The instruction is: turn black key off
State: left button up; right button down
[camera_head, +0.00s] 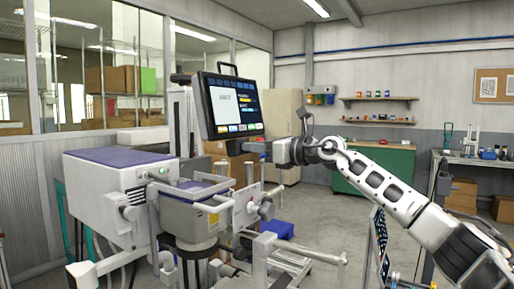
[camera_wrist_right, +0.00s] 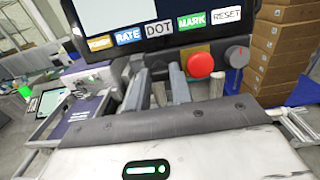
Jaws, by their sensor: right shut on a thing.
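The control monitor (camera_head: 235,104) stands above the white machine, with its screen lit. My left gripper is not in view.
Labelled keys such as MARK (camera_wrist_right: 193,20) run above. The white machine (camera_head: 110,185) fills the left. A green cabinet (camera_head: 375,170) stands behind my right arm; open floor lies between.

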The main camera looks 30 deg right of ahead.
pick_arm(q)
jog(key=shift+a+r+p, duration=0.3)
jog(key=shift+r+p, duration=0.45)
jog(key=shift+p, duration=0.75)
pick_arm(e)
jog(key=shift+w+d+r+n+g+y, duration=0.1)
jog(key=shift+n+g+y, duration=0.4)
jog(key=shift+n, duration=2.75)
jog(key=shift+d+r+n+g+y, duration=0.15)
jog(key=shift+n+g, duration=0.6)
jog(key=shift+n, duration=2.55)
jog(key=shift+w+r+n+g+y, duration=0.1)
jog(key=shift+n+g+y, duration=0.4)
jog(key=shift+n, duration=2.75)
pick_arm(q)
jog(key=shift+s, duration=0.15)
pick_arm(e)
jog(key=c, duration=1.5)
grip_release()
jog(key=shift+s, duration=0.1)
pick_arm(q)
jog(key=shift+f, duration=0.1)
